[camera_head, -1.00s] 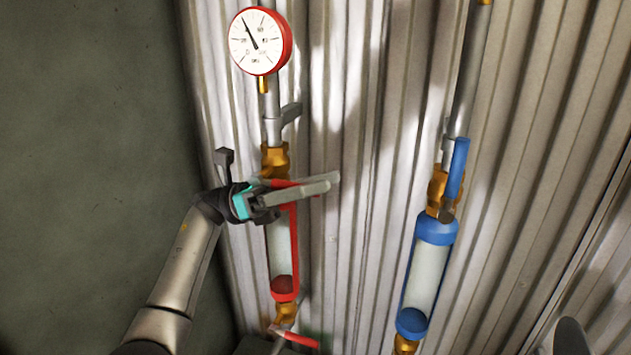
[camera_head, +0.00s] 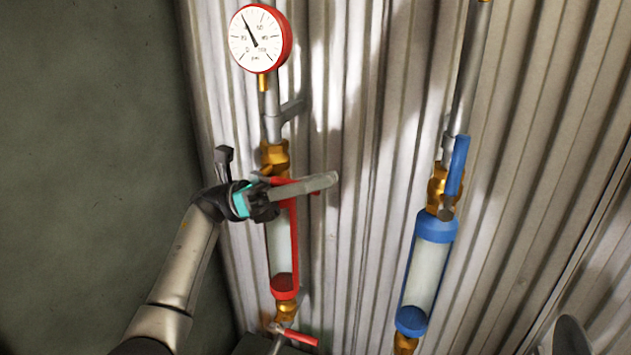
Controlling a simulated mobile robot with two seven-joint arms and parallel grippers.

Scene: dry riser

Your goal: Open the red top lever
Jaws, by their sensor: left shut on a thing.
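The red top lever (camera_head: 283,181) sits at the brass valve (camera_head: 274,155) above the red-framed sight glass (camera_head: 283,250). It points to the right, roughly crosswise to the pipe, and is partly hidden by my gripper's fingers. My left gripper (camera_head: 322,182) comes in from the left, with its fingers lying across the lever, and is shut on it. The exact contact between fingers and lever is hard to see. My right gripper is not in view.
A red-rimmed gauge (camera_head: 258,39) is above the valve. A lower red lever (camera_head: 301,338) is below the sight glass. To the right stands a blue sight glass (camera_head: 427,270) with a blue lever (camera_head: 457,165) along its pipe. Corrugated wall (camera_head: 345,270) lies behind.

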